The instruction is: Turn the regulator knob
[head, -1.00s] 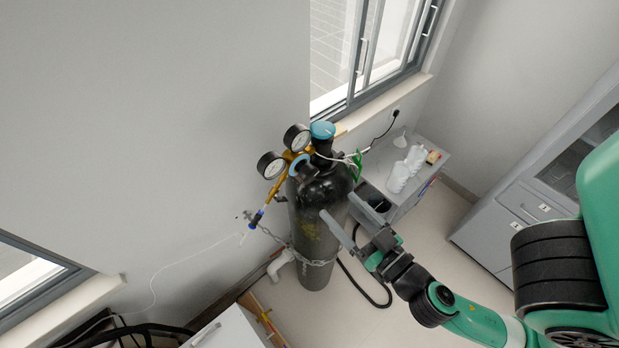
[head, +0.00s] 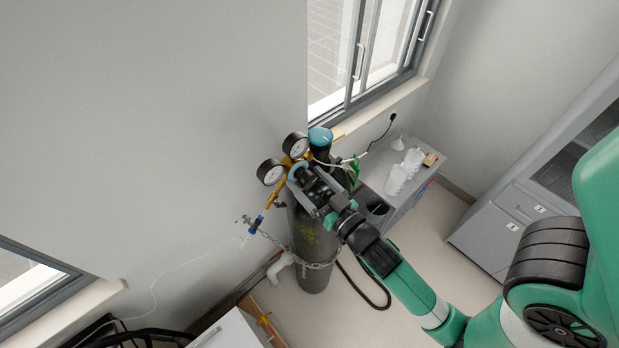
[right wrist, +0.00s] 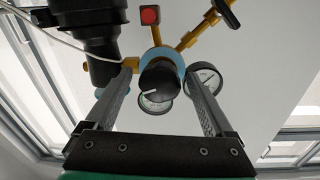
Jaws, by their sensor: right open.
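The gas regulator (head: 277,190) is a brass-coloured body with two round gauges, fixed at the top of a dark gas cylinder (head: 312,262). In the right wrist view the regulator knob (right wrist: 160,84) is black with a white mark, in front of a light blue ring. My right gripper (head: 305,180) is open at the regulator, with its fingers pointing at the blue ring. In the right wrist view its fingers stand either side of the knob, with gaps showing. The head view hides the knob behind the gripper. My left gripper is out of view.
The gauges (head: 271,172) sit left of the gripper, close to the wall. A blue-topped cylinder valve (head: 320,136) and a white tube lie just behind it. A chain (head: 312,264) crosses the cylinder. A grey bench (head: 420,172) with white bottles stands to the right.

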